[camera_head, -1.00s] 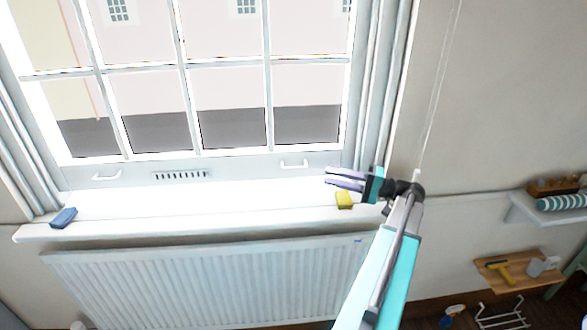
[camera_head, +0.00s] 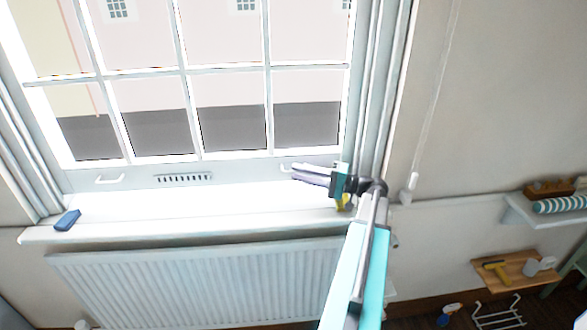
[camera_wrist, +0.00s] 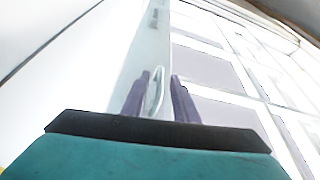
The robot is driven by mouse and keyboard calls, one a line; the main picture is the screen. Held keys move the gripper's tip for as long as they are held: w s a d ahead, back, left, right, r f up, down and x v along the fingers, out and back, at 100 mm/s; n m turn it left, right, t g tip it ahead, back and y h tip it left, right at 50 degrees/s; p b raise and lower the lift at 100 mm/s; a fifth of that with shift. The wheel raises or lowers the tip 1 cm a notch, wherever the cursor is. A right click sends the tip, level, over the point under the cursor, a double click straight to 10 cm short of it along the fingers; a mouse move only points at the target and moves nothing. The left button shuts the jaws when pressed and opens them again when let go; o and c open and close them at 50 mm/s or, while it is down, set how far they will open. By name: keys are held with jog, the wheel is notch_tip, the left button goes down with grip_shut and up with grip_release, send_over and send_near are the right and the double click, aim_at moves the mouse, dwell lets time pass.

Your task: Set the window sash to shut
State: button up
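The white window sash (camera_head: 235,173) has a bottom rail close above the sill; I cannot tell whether a gap is left under it. The rail carries a left pull handle (camera_head: 112,179) and a right pull handle (camera_head: 286,166), the right one partly hidden by my gripper (camera_head: 294,173). In the wrist view, the right handle (camera_wrist: 156,92) shows between the two purple fingers of my gripper (camera_wrist: 160,76). The fingers are open, one on each side of it, with space visible. I cannot tell whether either finger touches it.
A white sill (camera_head: 200,225) runs below the window, with a blue block (camera_head: 67,219) at left and a yellow sponge (camera_head: 343,203) beneath my gripper, partly hidden. A radiator (camera_head: 190,285) is below. A cord (camera_head: 430,110) hangs at right, near wall shelves (camera_head: 550,215).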

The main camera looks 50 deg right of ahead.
jog(key=shift+p+x, duration=0.3)
jog(key=shift+x, duration=1.3)
grip_shut()
